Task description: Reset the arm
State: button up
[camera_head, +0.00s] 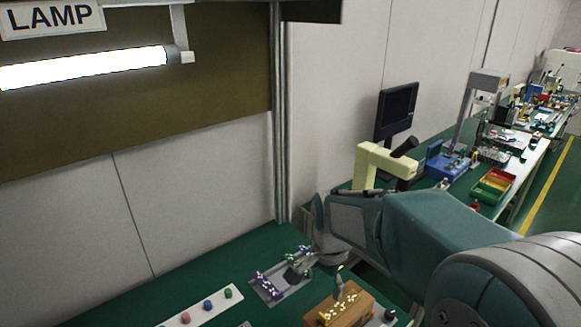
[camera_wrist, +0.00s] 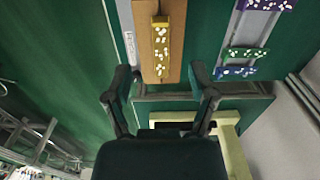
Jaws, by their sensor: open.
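My gripper (camera_wrist: 159,72) is open in the wrist view, with its two dark fingers spread apart and nothing between them. Beyond the fingers lies a brown wooden block (camera_wrist: 174,70) with a yellow speckled strip on it. In the head view my teal arm reaches leftward across the right side, over the green bench. Its far end is a grey part near the bench; the fingers cannot be made out there. The wooden block (camera_head: 354,313) shows at the bottom of the head view, below the arm.
A grey plate with purple and green speckled parts (camera_head: 268,287) lies on the green bench (camera_head: 245,255). A white strip with coloured knobs (camera_head: 207,306) lies left of it. A cream machine (camera_head: 366,165), monitor (camera_head: 396,110) and coloured bins (camera_head: 493,185) stand behind the arm. A lit lamp (camera_head: 85,68) hangs upper left.

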jog(key=s+d+r+n+t, duration=0.2)
jog(key=s+r+n, duration=0.2)
jog(key=s, duration=0.4)
jog(key=s+d+r+n+t, duration=0.3)
jog(key=s+r+n, duration=0.2)
jog(key=s, duration=0.4)
jog(key=shift+r+n+t, duration=0.15)
jog(key=shift+n+t, duration=0.15)
jog(key=shift+n, duration=0.4)
